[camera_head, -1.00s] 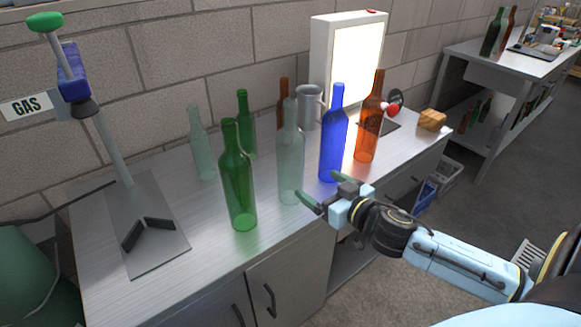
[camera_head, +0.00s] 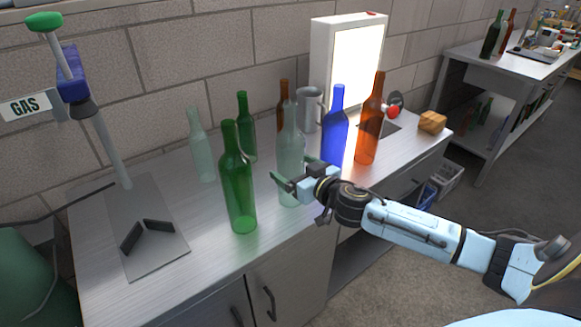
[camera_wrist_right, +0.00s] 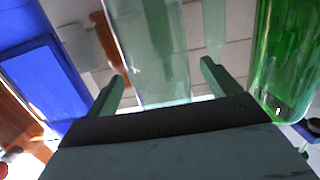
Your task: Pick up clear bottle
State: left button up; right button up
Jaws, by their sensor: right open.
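A clear, pale-green bottle (camera_head: 290,150) stands upright near the front of the metal counter, between a green bottle and a blue bottle. In the right wrist view the clear bottle (camera_wrist_right: 152,50) rises between the two fingers. My right gripper (camera_head: 292,174) is open at the bottle's lower part, with one finger on each side; I cannot tell whether they touch it. The gripper also shows in the wrist view (camera_wrist_right: 165,88). A second clear bottle (camera_head: 201,148) stands further back left. My left gripper is not in view.
A green bottle (camera_head: 238,185) stands close left of the gripper, and a blue bottle (camera_head: 333,130) close right. Brown bottles (camera_head: 369,125), another green bottle (camera_head: 246,128), a metal jug (camera_head: 309,108) and a lit panel (camera_head: 355,75) stand around. The counter's left front (camera_head: 205,265) is bare.

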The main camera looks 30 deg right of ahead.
jog(key=shift+w+f, duration=0.15)
jog(key=shift+w, duration=1)
